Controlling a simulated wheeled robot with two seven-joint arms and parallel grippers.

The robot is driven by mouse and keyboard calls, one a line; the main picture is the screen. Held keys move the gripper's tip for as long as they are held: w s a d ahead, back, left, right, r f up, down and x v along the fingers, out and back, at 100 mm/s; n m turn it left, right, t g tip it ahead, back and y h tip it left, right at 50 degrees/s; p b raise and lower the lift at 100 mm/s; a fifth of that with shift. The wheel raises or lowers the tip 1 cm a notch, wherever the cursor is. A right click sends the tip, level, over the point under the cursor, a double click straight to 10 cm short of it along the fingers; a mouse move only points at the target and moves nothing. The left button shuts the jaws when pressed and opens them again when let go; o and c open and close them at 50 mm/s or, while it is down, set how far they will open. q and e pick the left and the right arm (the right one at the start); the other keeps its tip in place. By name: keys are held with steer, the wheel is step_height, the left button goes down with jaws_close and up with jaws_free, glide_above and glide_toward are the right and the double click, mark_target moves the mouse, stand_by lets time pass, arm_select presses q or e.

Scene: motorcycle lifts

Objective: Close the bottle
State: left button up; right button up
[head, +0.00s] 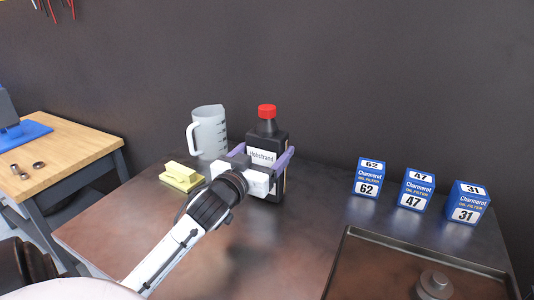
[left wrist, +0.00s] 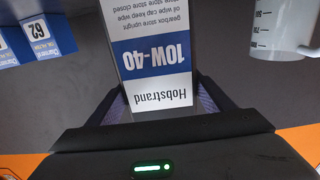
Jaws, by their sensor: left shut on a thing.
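The bottle (head: 268,143) is dark with a white label and stands on the dark bench in the middle of the head view. A red cap (head: 267,111) sits on top of its neck; I cannot tell how tight it is. My left gripper (head: 264,156) is shut on the bottle's body, with purple fingers along its two sides. In the left wrist view the bottle's label (left wrist: 157,55) reads "Hobstrand 10W-40" upside down between the fingers; the cap is out of that view. My right gripper is not in view.
A translucent measuring jug (head: 210,135) stands just left of the bottle, with a yellow block (head: 182,176) in front. Three blue oil filter boxes (head: 414,190) stand to the right, behind a dark tray (head: 350,262) holding a round part. The bench between bottle and boxes is clear.

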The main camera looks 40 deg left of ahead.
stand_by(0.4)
arm_select(q)
steer(key=o, duration=2.1)
steer(key=shift+f, duration=0.2)
steer(key=shift+r, duration=0.2)
steer(key=b+v, duration=0.1)
steer(key=v, duration=1.1)
